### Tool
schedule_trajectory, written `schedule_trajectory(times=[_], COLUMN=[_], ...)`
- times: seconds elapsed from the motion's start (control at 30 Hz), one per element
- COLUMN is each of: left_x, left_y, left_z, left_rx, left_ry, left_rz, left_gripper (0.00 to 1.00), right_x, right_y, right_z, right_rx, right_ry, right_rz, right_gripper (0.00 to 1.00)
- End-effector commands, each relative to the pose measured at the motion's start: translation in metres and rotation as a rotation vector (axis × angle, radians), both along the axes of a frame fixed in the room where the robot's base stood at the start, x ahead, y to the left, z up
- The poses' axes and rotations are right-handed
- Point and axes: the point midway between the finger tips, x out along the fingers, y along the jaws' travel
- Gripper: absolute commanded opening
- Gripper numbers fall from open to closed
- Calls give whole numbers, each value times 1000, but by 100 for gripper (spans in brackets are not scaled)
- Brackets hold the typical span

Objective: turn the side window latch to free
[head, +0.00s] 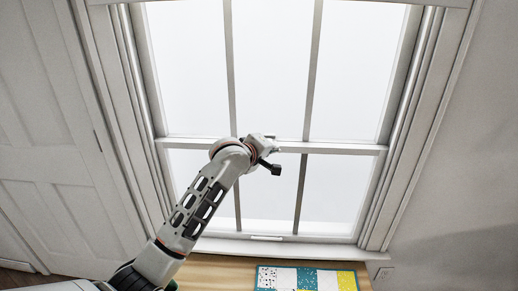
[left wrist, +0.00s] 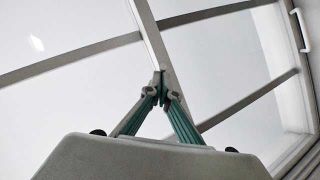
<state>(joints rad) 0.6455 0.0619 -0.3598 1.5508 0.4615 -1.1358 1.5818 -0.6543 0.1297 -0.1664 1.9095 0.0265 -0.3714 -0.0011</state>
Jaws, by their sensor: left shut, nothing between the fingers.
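The white-framed sash window (head: 298,217) fills the middle of the head view. My left arm reaches up from the lower left to its middle rail (head: 340,148). My left gripper (head: 262,146) is at that rail, and its fingers are hard to make out in the head view. In the left wrist view its green-padded fingertips (left wrist: 160,85) meet, shut and empty, in front of a window bar. I cannot tell whether they touch it. I cannot make out the latch in either view; my wrist covers part of the middle rail. My right gripper is not in view.
A white panelled door (head: 50,140) stands at the left and a plain wall (head: 460,150) at the right. A wooden surface (head: 220,270) with a patchwork cloth (head: 307,279) lies below the window. A white handle (left wrist: 301,30) shows in the left wrist view.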

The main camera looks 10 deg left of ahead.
Motion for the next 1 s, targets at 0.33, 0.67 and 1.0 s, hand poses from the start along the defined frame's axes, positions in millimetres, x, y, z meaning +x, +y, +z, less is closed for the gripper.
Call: schedule_trajectory(times=[0.33,0.67,1.0], left_x=[7,12,12], left_y=[-20,-26,-26], left_z=[0,0,0], left_rx=[-3,-1,-1], left_ry=[1,0,-2], left_rz=[-2,-1,-1], left_gripper=[0,0,0], right_x=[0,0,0], right_y=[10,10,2], right_z=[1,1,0], right_rx=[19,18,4], right_ry=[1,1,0], right_rz=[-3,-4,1], right_gripper=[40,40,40])
